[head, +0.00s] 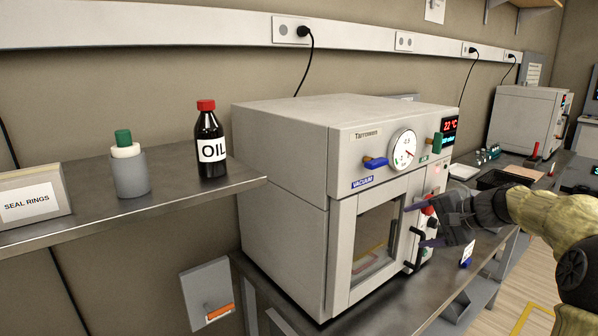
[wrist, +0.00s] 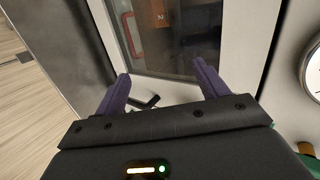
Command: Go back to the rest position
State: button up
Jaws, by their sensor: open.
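My gripper (head: 416,225) is open and empty, in front of the vacuum oven (head: 285,150), at the right part of its front. The black door handle (head: 416,252) is just below and behind my fingers. In the wrist view a black handle part (wrist: 146,104) shows between the fingers. I cannot tell whether a finger touches the oven.
A steel shelf (head: 200,192) at the left holds an oil bottle (head: 210,150), a grey pot with a green top (head: 130,170) and a seal rings box (head: 30,196). The oven's gauge (head: 403,149) and blue valve (head: 376,164) stick out. Another device (head: 522,122) stands far right.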

jog(key=s+a+f+n+g+h, duration=0.3)
jog(key=s+a+f+g+h, duration=0.1)
jog(key=s+a+f, duration=0.7)
jog(key=s+a+f+n+g+h, duration=0.1)
jog(key=s+a+f+n+h, duration=0.15)
jog(key=s+f, duration=0.4)
jog(key=s+a+f+n+h, duration=0.1)
jog(key=s+f+n, duration=0.25)
jog(key=s, duration=0.65)
notch_tip(320, 180, up, 18)
jog(key=p, duration=1.7)
jog(key=shift+d+f, duration=0.15)
jog(key=shift+d, duration=0.05)
